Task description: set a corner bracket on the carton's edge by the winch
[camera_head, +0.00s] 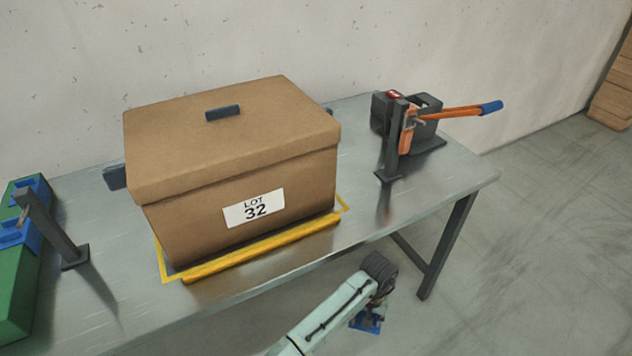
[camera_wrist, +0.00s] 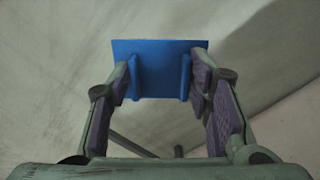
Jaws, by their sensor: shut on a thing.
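A brown lidded carton (camera_head: 290,200) stands on the metal table, with a white "LOT 32" label on its front. The winch (camera_head: 425,120), with an orange handle and blue grip, stands at the table's right end, to the right of the carton. A blue corner bracket (camera_wrist: 160,70) is between the fingers of my gripper (camera_wrist: 160,85) in the wrist view. In the head view my gripper (camera_head: 370,308) hangs in front of the table's front edge, low and apart from the carton. The bracket shows there as a small blue patch (camera_head: 366,323), partly hidden by my wrist.
The table (camera_head: 110,300) has bare metal in front of the carton and between carton and winch. A yellow bar (camera_head: 262,248) lies along the carton's front. A dark post (camera_head: 392,140) stands by the winch, another (camera_head: 55,230) at left beside a green box (camera_head: 18,290) with blue pieces.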

